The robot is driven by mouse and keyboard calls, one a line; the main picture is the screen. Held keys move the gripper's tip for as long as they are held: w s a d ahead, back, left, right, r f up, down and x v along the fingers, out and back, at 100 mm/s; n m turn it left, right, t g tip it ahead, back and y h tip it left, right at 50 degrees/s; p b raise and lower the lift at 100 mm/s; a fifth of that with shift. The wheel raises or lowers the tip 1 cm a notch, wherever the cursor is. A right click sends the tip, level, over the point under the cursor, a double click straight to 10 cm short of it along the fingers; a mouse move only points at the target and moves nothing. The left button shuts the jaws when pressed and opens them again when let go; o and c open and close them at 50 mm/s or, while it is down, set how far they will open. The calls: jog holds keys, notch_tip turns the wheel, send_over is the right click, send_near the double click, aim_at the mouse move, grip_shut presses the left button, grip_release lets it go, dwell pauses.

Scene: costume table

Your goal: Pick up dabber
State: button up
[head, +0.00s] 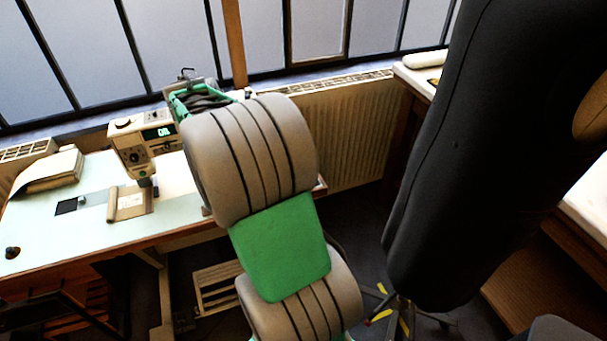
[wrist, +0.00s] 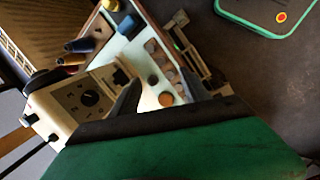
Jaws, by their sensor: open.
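I cannot tell for sure which item is the dabber. In the wrist view a small blue-and-yellow item (wrist: 125,22) stands near the top of the pale tabletop, and a small orange-topped round piece (wrist: 165,99) shows between my fingers. My gripper (wrist: 159,77) has its two dark fingers apart, with nothing seen held between them. In the head view my arm reaches over the sewing table (head: 60,222) and hides part of it. The gripper's fingers are not clear there.
A cream sewing machine (head: 145,142) stands on the table, left of my arm. A rolled paper (head: 128,203), a book (head: 45,172) and a small black knob-like object (head: 12,252) lie on the tabletop. A black dress form (head: 450,150) stands at right. A radiator (head: 345,130) is behind.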

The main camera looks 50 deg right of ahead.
jog(key=s+d+f+n+g, duration=0.2)
jog(key=d+f, duration=0.3)
jog(key=d, duration=0.5)
jog(key=s+d+f+n+g, duration=0.1)
jog(key=s+d+f+n, duration=0.2)
jog(key=d, duration=0.7)
jog(key=x, duration=0.6)
jog(key=p+x, duration=0.1)
jog(key=x, duration=0.2)
jog(key=shift+w+f, duration=0.15)
jog(key=shift+w, duration=0.15)
jog(key=shift+a, duration=0.1)
jog(key=shift+c, duration=0.4)
grip_shut()
